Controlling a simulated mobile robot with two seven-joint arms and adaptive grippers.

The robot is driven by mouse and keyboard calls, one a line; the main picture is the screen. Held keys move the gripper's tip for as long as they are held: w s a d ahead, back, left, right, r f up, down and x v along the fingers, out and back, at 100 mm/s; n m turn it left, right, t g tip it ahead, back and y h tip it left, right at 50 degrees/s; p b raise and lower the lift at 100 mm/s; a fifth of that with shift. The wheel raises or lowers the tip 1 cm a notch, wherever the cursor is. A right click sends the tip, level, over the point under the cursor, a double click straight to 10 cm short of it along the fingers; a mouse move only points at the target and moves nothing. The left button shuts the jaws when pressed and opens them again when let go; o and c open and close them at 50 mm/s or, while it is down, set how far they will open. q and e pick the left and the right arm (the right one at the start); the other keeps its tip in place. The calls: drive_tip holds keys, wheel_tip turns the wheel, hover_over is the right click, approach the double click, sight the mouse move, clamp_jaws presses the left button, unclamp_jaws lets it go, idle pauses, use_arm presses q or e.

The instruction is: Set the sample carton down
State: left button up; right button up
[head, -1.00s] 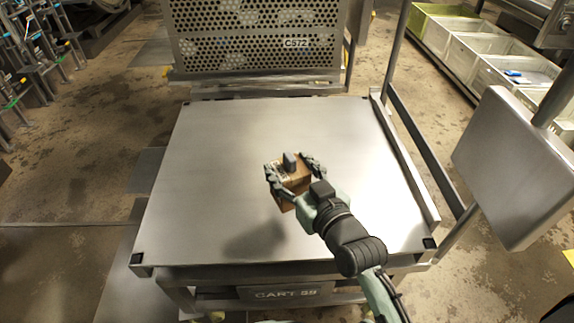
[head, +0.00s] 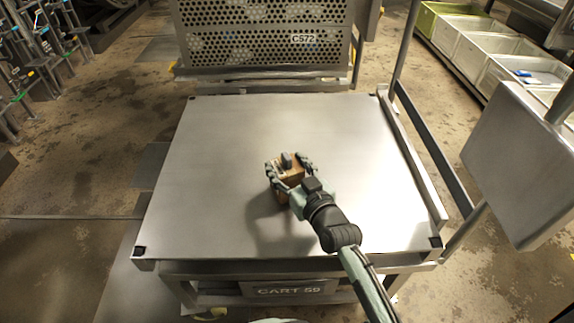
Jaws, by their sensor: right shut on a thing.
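The sample carton (head: 288,180) is a small brown box near the middle of the cart's bare metal top (head: 220,150). My right gripper (head: 289,165) is shut on it, with a finger on either side. The fingers and wrist hide part of the carton. A dark shadow lies on the top just below and to the left of the carton. I cannot tell whether its underside touches the metal. My left gripper is not in the head view.
The cart top is otherwise clear. A raised rail (head: 415,165) runs along its right edge. A perforated metal basket (head: 260,40) marked C572 stands behind the cart. A grey box-like panel (head: 520,160) is at the right, and pale bins (head: 500,70) line the back right.

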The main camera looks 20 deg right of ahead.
drive_tip(key=o, duration=1.2)
drive_tip(key=shift+f, duration=0.15)
drive_tip(key=s, duration=0.4)
drive_tip(key=s+d+r, duration=0.1)
drive_tip(key=s, duration=0.3)
drive_tip(key=s+r, duration=0.1)
drive_tip(key=s, duration=0.2)
drive_tip(key=shift+s+d, duration=0.15)
drive_tip(key=shift+s, duration=0.25)
